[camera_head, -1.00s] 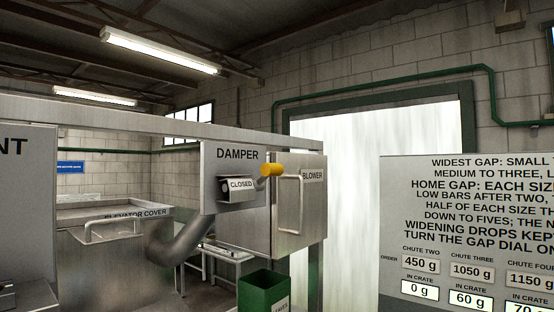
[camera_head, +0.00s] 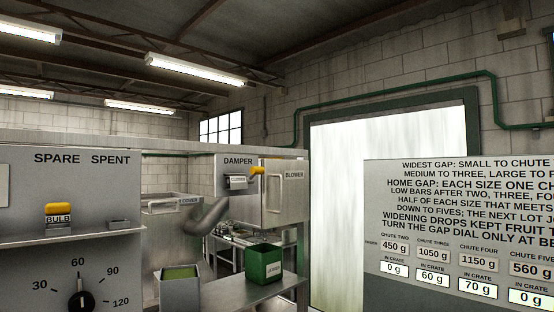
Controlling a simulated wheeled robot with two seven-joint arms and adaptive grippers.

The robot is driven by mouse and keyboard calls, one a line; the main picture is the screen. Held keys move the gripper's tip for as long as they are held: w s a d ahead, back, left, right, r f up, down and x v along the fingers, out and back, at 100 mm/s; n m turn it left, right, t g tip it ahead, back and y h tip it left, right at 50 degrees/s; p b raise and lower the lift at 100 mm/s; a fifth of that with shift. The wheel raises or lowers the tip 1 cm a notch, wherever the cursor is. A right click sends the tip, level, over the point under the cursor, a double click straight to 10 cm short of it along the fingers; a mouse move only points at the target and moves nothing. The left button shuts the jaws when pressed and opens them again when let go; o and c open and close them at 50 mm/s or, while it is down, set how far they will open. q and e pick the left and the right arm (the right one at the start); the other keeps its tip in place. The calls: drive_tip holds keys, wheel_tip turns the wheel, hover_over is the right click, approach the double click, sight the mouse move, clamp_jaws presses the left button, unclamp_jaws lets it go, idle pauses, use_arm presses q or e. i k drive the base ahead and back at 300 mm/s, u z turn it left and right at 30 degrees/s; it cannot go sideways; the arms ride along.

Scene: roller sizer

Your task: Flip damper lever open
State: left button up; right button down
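The damper panel (camera_head: 238,188) is a grey plate marked DAMPER, a little left of the middle of the head view. The damper lever (camera_head: 257,171) has a yellow knob and points to the right from the panel. A small label plate (camera_head: 237,180) beside it, which read CLOSED in the earlier view, is now too small to read clearly. Neither of my grippers shows in this view, so their distance from the lever cannot be told.
The blower door (camera_head: 285,190) with its bar handle is just right of the damper. A green bin (camera_head: 264,263) and a grey bin (camera_head: 180,287) stand on a bench below. A dial panel (camera_head: 30,200) is at left; an instruction board (camera_head: 450,240) is at right.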

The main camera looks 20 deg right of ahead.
sight(254, 171)
drive_tip(key=z, duration=0.55)
drive_tip(key=i, duration=0.85)
drive_tip(key=z, duration=0.45)
